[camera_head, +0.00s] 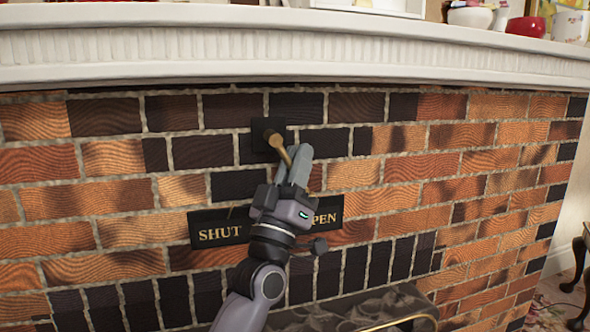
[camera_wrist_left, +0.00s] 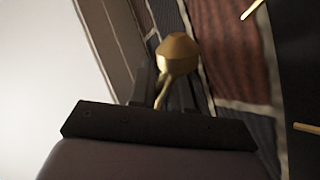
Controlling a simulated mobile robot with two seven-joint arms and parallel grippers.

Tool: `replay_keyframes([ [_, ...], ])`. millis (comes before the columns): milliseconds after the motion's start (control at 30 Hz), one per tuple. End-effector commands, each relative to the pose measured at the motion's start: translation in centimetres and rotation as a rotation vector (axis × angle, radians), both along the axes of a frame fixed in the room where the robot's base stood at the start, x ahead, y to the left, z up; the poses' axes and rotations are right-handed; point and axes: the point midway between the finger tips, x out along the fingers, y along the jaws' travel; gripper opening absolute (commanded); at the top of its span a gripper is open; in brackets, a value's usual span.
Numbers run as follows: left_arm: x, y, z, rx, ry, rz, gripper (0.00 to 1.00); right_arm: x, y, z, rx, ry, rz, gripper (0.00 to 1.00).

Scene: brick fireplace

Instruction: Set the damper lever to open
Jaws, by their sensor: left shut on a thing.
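The damper lever (camera_head: 283,153) is a brass rod hanging from a round brass pivot on a dark square plate (camera_head: 256,141) on the brick face. It slants down and slightly right from the pivot. My left gripper (camera_head: 299,160) is shut on the lever, and its fingers and wrist hide the lower part. In the left wrist view a brass knob (camera_wrist_left: 178,50) and a thin brass stem show at the gripper's dark fingers (camera_wrist_left: 165,92). A black sign (camera_head: 200,226) below reads SHUT at left and, partly covered by my gripper, "PEN" at right. My right gripper is out of view.
A white mantel shelf (camera_head: 300,55) juts out above the lever, with bowls and a red pot (camera_head: 526,27) on it. The firebox opening with a dark, brass-edged piece (camera_head: 400,303) lies below. The brick face to the right is clear.

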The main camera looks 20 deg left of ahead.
Motion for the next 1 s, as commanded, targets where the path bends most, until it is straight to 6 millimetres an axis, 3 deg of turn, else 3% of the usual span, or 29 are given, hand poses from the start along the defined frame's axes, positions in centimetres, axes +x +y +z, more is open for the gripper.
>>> replay_keyframes([
  [467,0.1,0.0,0.1,-0.01,-0.006,0.0,0.0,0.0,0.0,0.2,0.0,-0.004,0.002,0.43],
  [500,0.1,0.0,0.1,-0.01,-0.006,0.0,0.23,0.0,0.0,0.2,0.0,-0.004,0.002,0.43],
  [800,0.0,0.0,0.0,-0.009,-0.006,0.001,0.23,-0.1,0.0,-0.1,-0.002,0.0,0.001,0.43],
  [1000,-1.2,0.1,-1.5,-0.009,-0.004,0.001,0.23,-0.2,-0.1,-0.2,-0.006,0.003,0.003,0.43],
])
